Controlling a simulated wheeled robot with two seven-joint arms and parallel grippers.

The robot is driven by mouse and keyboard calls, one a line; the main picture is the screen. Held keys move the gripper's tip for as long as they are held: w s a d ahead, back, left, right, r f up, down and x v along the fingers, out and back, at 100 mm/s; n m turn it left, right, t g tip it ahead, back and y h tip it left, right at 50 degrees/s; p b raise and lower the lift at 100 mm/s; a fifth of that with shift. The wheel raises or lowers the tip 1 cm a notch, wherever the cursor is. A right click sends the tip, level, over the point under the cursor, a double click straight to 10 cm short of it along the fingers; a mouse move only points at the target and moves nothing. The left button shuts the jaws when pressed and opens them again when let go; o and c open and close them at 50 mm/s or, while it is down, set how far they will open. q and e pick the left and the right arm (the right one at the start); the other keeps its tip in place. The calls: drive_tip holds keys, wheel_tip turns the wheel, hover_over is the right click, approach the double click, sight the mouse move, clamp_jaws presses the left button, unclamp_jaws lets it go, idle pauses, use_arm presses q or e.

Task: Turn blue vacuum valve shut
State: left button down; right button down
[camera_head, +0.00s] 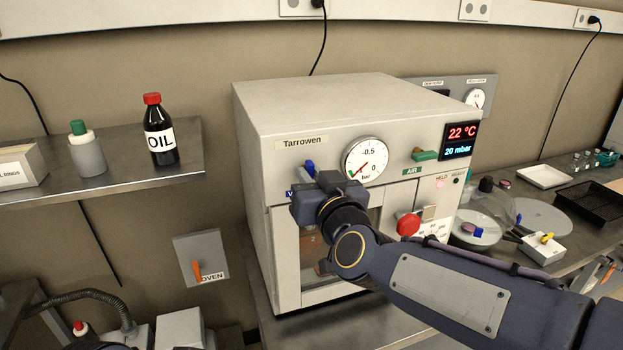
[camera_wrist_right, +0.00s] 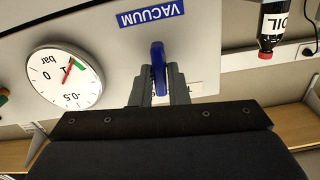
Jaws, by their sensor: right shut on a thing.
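The blue vacuum valve handle (camera_head: 310,168) is on the front of the white Tarrowen oven (camera_head: 335,110), left of the round gauge (camera_head: 365,160). In the head view only its upper end shows; my right gripper (camera_head: 318,181) hides the rest. In the right wrist view, which is upside down, the handle (camera_wrist_right: 158,68) stands between the fingers of my right gripper (camera_wrist_right: 158,92), shut on it. The blue VACUUM label (camera_wrist_right: 150,14) is beside the handle. The gauge (camera_wrist_right: 66,77) also shows there, with a red needle near a green mark.
A green AIR valve (camera_head: 425,155) and a red knob (camera_head: 408,224) are on the oven's right front. My right arm crosses before the oven door. A shelf (camera_head: 120,182) at the left holds an oil bottle (camera_head: 159,130). The right bench carries a glass dome and trays.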

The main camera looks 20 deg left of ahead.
drive_tip(key=m+b, duration=0.1)
drive_tip(key=m, duration=0.3)
drive_tip(key=m+b, duration=0.2)
drive_tip(key=m, duration=0.2)
drive_tip(key=shift+w+d+f+m, duration=0.1)
drive_tip(key=shift+d+f+m, duration=0.1)
drive_tip(key=shift+m, duration=0.2)
drive_tip(key=shift+f+m+b, duration=0.1)
drive_tip(key=shift+m+b, duration=1.15)
drive_tip(key=shift+m, duration=2.55)
drive_tip(key=c, duration=1.5)
unclamp_jaws()
drive_tip(key=shift+o, duration=0.2)
